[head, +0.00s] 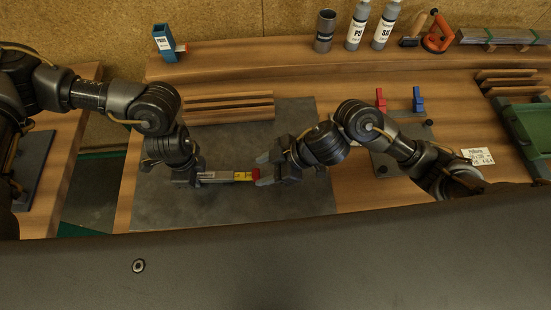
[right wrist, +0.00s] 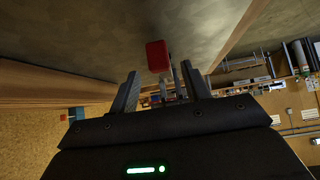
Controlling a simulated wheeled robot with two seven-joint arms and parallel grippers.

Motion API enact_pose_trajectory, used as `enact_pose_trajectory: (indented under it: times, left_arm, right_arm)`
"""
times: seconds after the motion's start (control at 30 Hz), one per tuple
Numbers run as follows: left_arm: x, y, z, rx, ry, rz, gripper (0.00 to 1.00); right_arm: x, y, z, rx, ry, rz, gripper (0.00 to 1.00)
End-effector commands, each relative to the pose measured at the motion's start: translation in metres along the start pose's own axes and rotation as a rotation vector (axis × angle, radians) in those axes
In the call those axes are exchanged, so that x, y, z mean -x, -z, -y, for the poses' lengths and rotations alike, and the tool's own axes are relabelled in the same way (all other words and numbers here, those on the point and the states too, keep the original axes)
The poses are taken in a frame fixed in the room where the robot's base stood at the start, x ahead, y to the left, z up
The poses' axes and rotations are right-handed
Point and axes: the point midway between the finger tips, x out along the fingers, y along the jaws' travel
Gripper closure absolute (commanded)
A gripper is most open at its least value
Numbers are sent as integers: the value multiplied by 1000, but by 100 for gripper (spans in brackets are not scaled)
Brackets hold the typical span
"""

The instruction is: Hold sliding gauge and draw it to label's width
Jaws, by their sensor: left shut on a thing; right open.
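The sliding gauge lies over the dark grey mat, with a grey body (head: 216,176), a yellow scale strip (head: 243,176) and a red end piece (head: 256,174). My left gripper (head: 196,178) is shut on the left end of the grey body. My right gripper (head: 264,170) is open at the red end. In the right wrist view the red end piece (right wrist: 157,56) shows just ahead of the open fingers (right wrist: 163,86), apparently not gripped. A white printed label (head: 478,157) lies on the bench at the right; its small print is only partly readable.
The grey mat (head: 235,210) is mostly clear around the gauge. Wooden strips (head: 230,106) lie behind it. A red and a blue clamp-like piece (head: 418,100) stand at the right, near a green tray (head: 522,125). Bottles (head: 357,25) stand at the back.

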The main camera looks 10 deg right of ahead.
Motion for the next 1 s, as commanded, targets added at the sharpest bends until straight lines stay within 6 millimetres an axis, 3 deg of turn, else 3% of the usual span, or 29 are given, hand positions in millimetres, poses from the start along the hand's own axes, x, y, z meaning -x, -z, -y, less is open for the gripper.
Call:
enact_pose_trajectory:
  times: [0.2, 0.4, 0.9, 0.93, 1.0]
  left_arm:
    - [0, 0, 0, 0, 0, 0, 100]
    - [0, 0, 0, 0, 0, -1, 100]
    - [0, 0, 0, 0, 0, -1, 100]
    - [0, 0, 0, 0, 0, -1, 75]
    - [0, 0, 0, 0, 0, -1, 66]
  right_arm:
    - [48, -1, -1, 4, -5, 2, 53]
    - [75, 0, -1, 2, -3, 1, 53]
    - [84, 0, 0, 0, 0, 0, 53]
    - [84, 0, 0, 0, 0, 0, 53]
    - [84, 0, 0, 0, 0, 0, 53]
